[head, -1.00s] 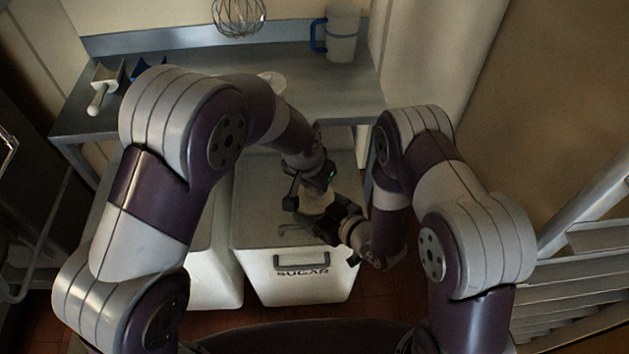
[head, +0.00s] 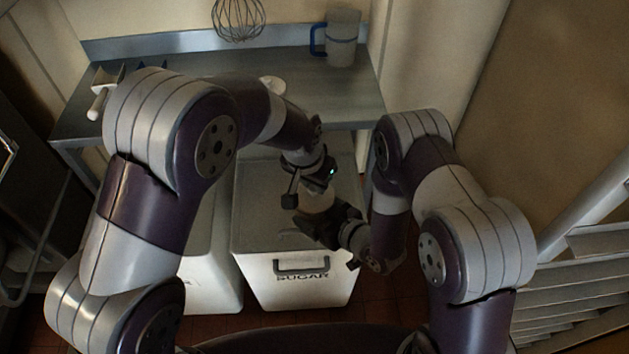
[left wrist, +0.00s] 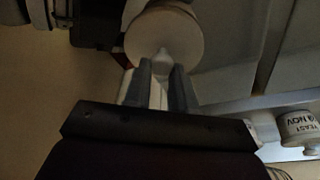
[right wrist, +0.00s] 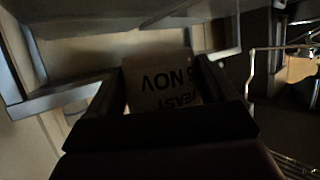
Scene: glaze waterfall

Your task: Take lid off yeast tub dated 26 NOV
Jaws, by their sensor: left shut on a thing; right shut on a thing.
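A pale yeast tub (right wrist: 160,85) is between the fingers of my right gripper (right wrist: 165,88). Its label reads upside down in the right wrist view, ending in "6 NOV", with the front of the date hidden by a finger. My right gripper (head: 328,212) is shut on the tub above the sugar bin. My left gripper (left wrist: 163,72) is shut on the knob of a round pale lid (left wrist: 150,32); in the head view this gripper (head: 312,188) is just above the tub. I cannot tell whether lid and tub touch.
Another yeast tub (left wrist: 298,128) marked NOV stands on the metal bench (head: 225,62); its full date is unclear. A jug (head: 342,38), a scoop (head: 98,102) and a hanging whisk (head: 238,18) are at the back. The sugar bin (head: 305,290) stands below my grippers.

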